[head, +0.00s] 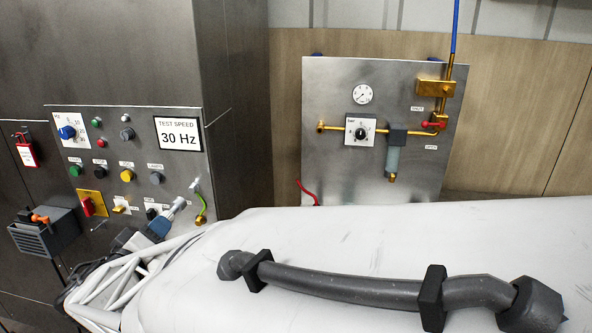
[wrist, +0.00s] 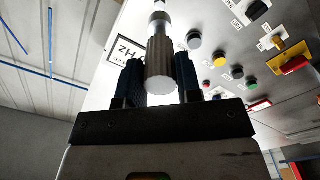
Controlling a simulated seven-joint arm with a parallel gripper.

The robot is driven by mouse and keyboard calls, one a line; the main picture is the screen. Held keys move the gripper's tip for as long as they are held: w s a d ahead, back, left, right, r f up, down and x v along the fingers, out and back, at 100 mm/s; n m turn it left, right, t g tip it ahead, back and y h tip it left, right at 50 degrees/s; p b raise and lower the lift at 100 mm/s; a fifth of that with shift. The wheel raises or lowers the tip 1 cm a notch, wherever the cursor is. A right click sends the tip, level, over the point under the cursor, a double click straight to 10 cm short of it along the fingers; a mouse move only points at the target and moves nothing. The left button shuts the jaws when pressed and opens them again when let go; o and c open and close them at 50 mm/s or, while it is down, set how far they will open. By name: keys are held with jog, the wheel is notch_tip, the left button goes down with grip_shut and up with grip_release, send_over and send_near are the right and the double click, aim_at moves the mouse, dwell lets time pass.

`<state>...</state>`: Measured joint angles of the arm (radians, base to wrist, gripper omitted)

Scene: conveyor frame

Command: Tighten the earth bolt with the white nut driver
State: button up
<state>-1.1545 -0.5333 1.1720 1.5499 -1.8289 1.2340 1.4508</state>
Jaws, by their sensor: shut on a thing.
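My gripper (head: 164,221) is at the lower right of the control panel in the head view, its blue fingers closed. In the wrist view my gripper (wrist: 160,78) is shut on the ribbed, pale grey-white handle of the nut driver (wrist: 160,62), with the shaft pointing away from the palm. In the head view the nut driver (head: 179,204) slants up to the right toward the earth bolt (head: 196,185). A green-yellow wire (head: 201,208) hangs by the bolt. I cannot tell whether the socket touches the bolt; the wrist view cuts off the driver's far end.
The control panel (head: 100,170) has knobs, buttons and a "TEST SPEED 30 Hz" sign (head: 178,134) close above the gripper. A grey holder (head: 45,235) with an orange-handled tool hangs at left. A pipework panel (head: 330,110) stands right. My white arm fills the foreground.

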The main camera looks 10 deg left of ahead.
aim_at(172, 208)
jog(key=shift+w, duration=0.1)
jog(key=shift+w, duration=2.2)
jog(key=shift+w, duration=1.3)
jog(key=m, duration=1.5)
jog(key=shift+m, duration=2.4)
